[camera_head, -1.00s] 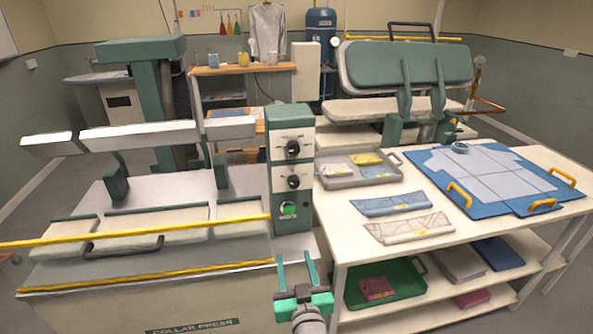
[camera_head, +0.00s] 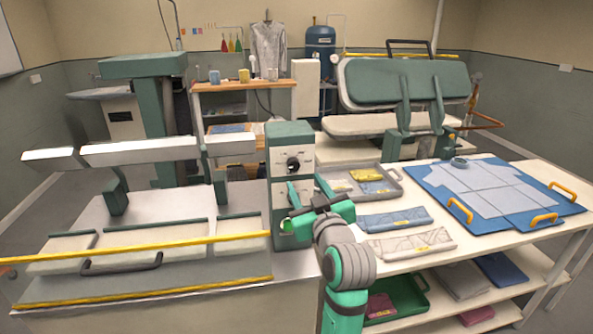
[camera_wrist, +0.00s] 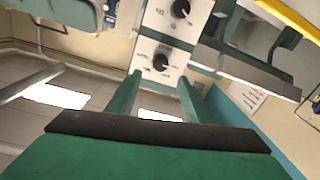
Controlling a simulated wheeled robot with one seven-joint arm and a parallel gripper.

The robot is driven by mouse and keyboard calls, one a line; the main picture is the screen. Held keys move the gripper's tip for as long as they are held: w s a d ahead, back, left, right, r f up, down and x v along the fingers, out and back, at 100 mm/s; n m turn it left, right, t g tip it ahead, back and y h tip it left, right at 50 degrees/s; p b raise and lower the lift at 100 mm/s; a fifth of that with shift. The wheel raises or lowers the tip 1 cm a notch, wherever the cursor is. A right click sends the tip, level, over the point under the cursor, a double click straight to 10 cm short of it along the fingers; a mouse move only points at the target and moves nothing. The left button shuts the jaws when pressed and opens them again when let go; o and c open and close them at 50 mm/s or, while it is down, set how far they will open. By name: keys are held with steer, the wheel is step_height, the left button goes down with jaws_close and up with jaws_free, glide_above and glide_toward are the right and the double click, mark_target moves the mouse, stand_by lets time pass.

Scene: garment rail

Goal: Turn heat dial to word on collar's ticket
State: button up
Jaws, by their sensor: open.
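The control box (camera_head: 289,142) stands at the right end of the collar press. Its upper dial (camera_head: 293,164) is visible; my gripper (camera_head: 302,197) covers the area below it. My gripper is open, with its fingers before the lower part of the box. In the wrist view, one black dial (camera_wrist: 160,62) shows between the finger ends and another dial (camera_wrist: 180,8) is at the top edge. I cannot tell whether the fingers touch the dial. Dial lettering is too small to read. A blue collar (camera_head: 385,219) and a grey collar (camera_head: 400,245) lie on the table; their ticket words are unreadable.
A grey tray (camera_head: 394,195) with folded pieces stands behind the collars. A blue board (camera_head: 435,182) with orange handles is at the right. The press has a yellow bar (camera_head: 150,242) along its front. A green tray (camera_head: 421,313) is on the lower shelf.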

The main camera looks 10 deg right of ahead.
mark_target(294, 166)
steer(key=w, duration=0.9)
steer(key=shift+a, duration=0.35)
steer(key=c, duration=1)
